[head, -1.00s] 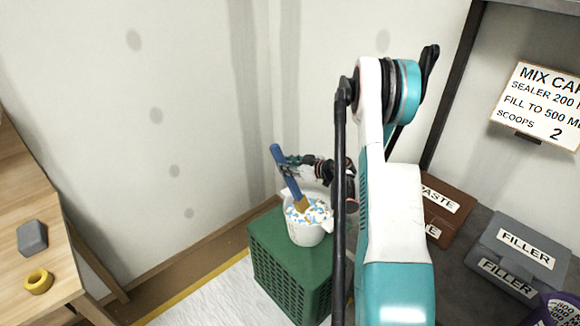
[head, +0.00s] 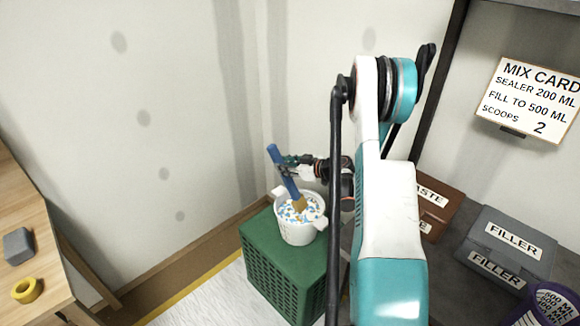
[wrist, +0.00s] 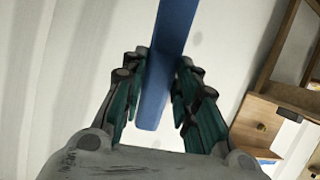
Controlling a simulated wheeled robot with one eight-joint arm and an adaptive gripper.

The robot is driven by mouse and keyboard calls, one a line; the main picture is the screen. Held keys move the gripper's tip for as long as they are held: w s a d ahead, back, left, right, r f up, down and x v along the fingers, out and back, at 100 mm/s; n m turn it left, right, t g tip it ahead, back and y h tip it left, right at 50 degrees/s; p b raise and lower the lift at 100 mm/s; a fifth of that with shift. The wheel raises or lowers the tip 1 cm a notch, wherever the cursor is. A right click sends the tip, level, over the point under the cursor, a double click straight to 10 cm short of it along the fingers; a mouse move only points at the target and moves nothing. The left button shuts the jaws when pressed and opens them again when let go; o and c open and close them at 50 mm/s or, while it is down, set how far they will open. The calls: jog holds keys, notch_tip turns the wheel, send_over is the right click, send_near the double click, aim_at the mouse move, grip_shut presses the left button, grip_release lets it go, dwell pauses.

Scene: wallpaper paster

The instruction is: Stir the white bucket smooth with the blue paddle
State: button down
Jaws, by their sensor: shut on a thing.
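The white bucket (head: 297,232) stands upright on a green crate (head: 262,262) in the head view. White stuff with blue and tan lumps (head: 308,207) fills its top, so the mix looks uneven. The blue paddle (head: 281,170) leans up and to the left, with its tan lower end in the mix. My gripper (head: 289,166) is shut on the paddle's blue handle above the bucket. In the wrist view the handle (wrist: 165,70) runs between the two fingers of my gripper (wrist: 162,75). The paddle's tip is hidden in the mix.
A mix card (head: 530,100) hangs on the right wall. Brown paste (head: 436,205) and grey filler (head: 508,243) boxes sit on the right bench, by a purple basket (head: 545,305). A wooden table (head: 25,215) at left holds a grey block (head: 18,246) and yellow tape roll (head: 27,290).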

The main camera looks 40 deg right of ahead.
jog(key=shift+w+a, duration=1.05)
jog(key=shift+a, duration=0.15)
jog(key=shift+s+d, duration=1.75)
jog(key=shift+d, duration=0.25)
jog(key=shift+w+a, duration=1.75)
jog(key=shift+a, duration=0.25)
jog(key=shift+s+d, duration=1.75)
jog(key=shift+d, duration=0.25)
jog(key=shift+w+a, duration=1.75)
jog(key=shift+a, duration=0.3)
jog(key=w+a+r+p, duration=0.2)
jog(key=w+r+p, duration=0.1)
jog(key=r, duration=0.6)
jog(key=shift+p, duration=0.6)
